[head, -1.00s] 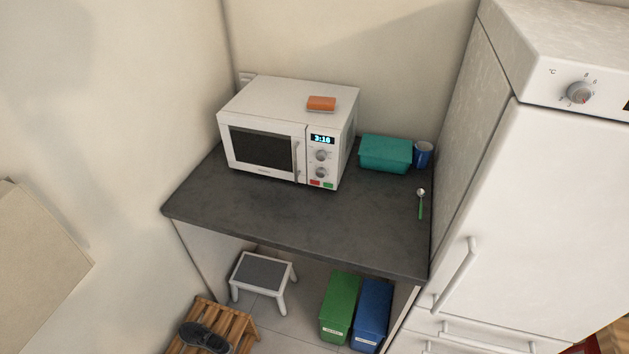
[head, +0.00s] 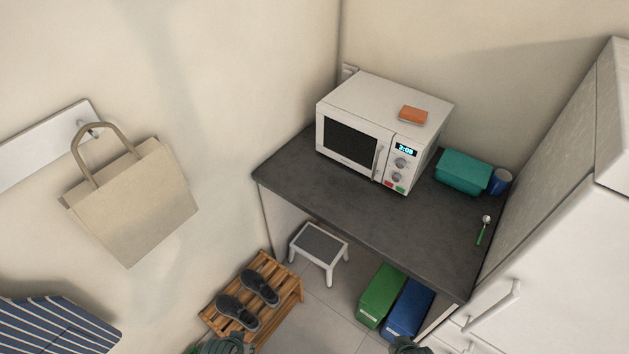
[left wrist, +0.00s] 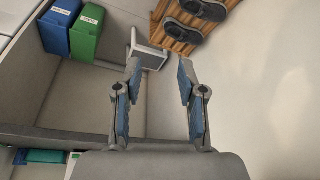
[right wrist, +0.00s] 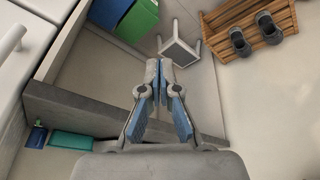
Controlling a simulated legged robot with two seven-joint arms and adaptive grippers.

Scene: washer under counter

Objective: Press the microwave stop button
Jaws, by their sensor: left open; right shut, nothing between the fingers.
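The white microwave (head: 352,98) stands on the dark counter (head: 345,195), its door shut and its display (head: 404,149) lit. Two knobs sit below the display. At the panel's bottom are a red button (head: 388,184) and a green button (head: 400,189); their labels are too small to read. My left gripper (left wrist: 158,68) is open and empty. My right gripper (right wrist: 160,66) is shut and empty. Only dark parts of my arms show at the head view's bottom edge, well below and apart from the microwave.
An orange sponge-like block (head: 413,115) lies on the microwave. A teal box (head: 463,172), blue mug (head: 500,181) and green-handled spoon (head: 483,230) are on the counter's right. A white appliance (head: 560,260) borders it. A stool (head: 318,243) and bins (head: 381,295) stand below.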

